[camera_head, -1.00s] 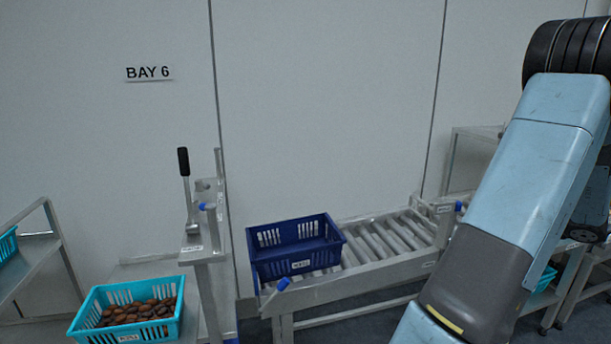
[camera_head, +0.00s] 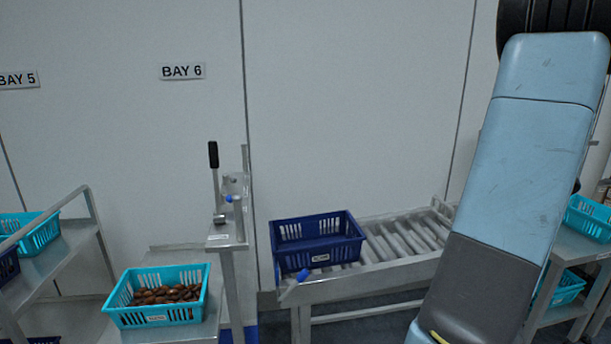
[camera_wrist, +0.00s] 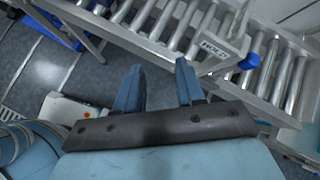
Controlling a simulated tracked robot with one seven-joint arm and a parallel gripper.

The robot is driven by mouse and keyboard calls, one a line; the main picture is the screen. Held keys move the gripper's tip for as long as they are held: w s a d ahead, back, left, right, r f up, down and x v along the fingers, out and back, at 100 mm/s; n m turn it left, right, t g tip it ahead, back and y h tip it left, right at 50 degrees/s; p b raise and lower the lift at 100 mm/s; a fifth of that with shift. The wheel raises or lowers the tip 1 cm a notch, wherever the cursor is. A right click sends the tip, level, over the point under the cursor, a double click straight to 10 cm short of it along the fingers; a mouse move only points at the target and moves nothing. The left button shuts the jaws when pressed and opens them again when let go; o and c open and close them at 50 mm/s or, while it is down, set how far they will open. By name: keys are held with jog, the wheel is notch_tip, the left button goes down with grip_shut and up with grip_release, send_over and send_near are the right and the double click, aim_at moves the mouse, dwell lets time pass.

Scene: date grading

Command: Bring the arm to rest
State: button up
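My arm (camera_head: 515,185) reaches down across the right side of the head view, and its lower end runs out of the bottom of the picture. My gripper (camera_wrist: 158,80) shows in the wrist view. Its two blue fingers stand apart with nothing between them, over the grey floor beside the roller conveyor. The gripper touches nothing that I can see. In the head view the gripper itself is out of the picture.
A navy crate (camera_head: 318,254) sits on the roller conveyor (camera_head: 400,262), which also shows in the wrist view (camera_wrist: 200,22). A turquoise crate (camera_head: 158,316) of dates stands left of a lever post (camera_head: 226,204). Shelves with turquoise crates stand at far left (camera_head: 82,238) and right (camera_head: 590,243).

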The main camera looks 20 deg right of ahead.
jog(key=w+a+r+n+g, duration=0.1)
jog(key=a+r+n, duration=0.25)
jog(key=a, duration=0.55)
jog(key=w+a+r+n+g+y, duration=0.1)
jog(key=a+r+n, duration=0.1)
jog(key=a+n, duration=0.5)
jog(key=w+a+r+n+g, duration=0.1)
jog(key=a+r+n, duration=0.15)
jog(key=a, duration=0.85)
jog(key=s+a+r+n+h, duration=0.2)
jog(key=s+a+n, duration=1.1)
jog(key=a+n, duration=0.3)
jog(key=shift+s+a+r+n, duration=0.3)
jog(key=shift+s+a+r, duration=0.1)
jog(key=shift+a, duration=0.3)
